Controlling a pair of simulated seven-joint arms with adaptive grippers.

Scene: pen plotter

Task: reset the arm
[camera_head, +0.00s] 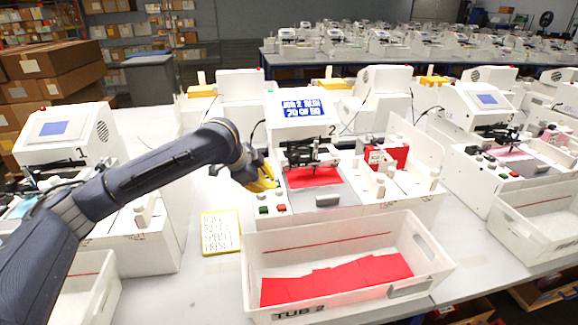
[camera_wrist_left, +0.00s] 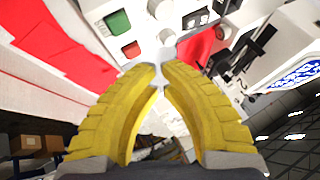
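My left arm (camera_head: 150,165) reaches in from the left toward the middle plotter (camera_head: 322,205), which has a blue lit screen (camera_head: 303,108). My left gripper (camera_head: 266,183) has yellow fingers and hangs above the left side of that plotter's front panel. In the left wrist view the fingers (camera_wrist_left: 160,66) curve toward each other, with a narrow gap at the tips and nothing visibly held. Beyond them are a green button (camera_wrist_left: 118,22), a red button (camera_wrist_left: 132,48) and a white knob (camera_wrist_left: 167,37). The fingers appear apart from these controls. My right gripper is not in view.
A white tub (camera_head: 345,250) marked TUB 2, holding red sheets (camera_head: 335,280), stands in front. A yellow-edged note (camera_head: 220,232) lies left of it. Other plotters stand left (camera_head: 62,135) and right (camera_head: 490,115). The table around the note is clear.

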